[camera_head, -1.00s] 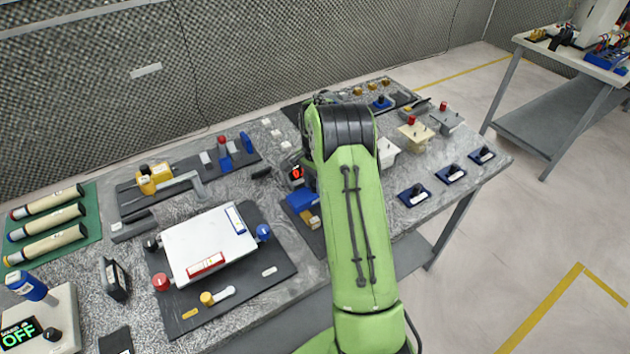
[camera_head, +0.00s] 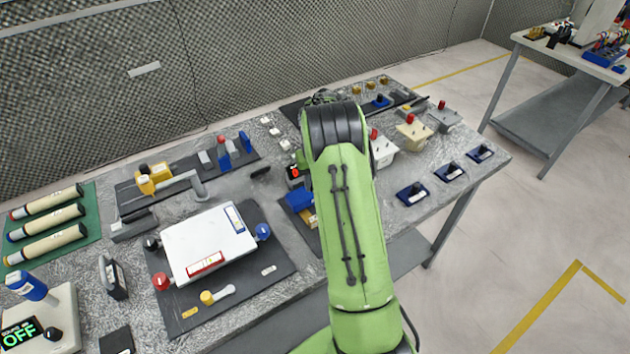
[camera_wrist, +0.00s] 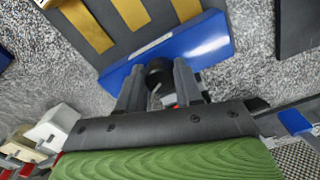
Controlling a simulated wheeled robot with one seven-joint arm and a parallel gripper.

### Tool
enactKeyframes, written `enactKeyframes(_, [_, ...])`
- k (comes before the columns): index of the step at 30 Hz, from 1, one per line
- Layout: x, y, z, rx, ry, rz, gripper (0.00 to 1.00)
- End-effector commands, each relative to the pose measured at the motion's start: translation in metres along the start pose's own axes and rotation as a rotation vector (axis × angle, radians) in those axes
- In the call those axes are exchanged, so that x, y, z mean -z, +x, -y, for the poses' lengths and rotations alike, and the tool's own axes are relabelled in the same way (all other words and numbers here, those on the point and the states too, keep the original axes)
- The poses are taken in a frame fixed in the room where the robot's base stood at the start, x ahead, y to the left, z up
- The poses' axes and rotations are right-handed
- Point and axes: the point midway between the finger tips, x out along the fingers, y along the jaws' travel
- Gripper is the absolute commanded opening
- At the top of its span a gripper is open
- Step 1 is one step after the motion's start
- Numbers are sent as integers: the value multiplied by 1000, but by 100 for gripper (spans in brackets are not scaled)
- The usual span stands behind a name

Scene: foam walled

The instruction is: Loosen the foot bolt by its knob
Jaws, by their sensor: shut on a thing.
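In the wrist view a blue bar (camera_wrist: 205,45) lies across the picture, along a dark plate with yellow strips. A round black knob (camera_wrist: 159,72) stands at its near side, and I take it for the foot bolt's knob. My gripper (camera_wrist: 160,88) has its two grey fingers on either side of this knob and is shut on it. The bolt's shaft is hidden. In the head view my green arm hides the gripper and the knob. What looks like the same blue bar (camera_head: 299,200) shows just left of the arm.
A white case (camera_head: 207,245) lies on a dark mat to the left. Blue pads line the right edge.

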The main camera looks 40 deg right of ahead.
Motion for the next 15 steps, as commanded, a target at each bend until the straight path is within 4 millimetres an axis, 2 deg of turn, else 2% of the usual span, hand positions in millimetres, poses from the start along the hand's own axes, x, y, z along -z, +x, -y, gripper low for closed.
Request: enactKeyframes(15, [2,-1,-2,-3,-486,-6,4])
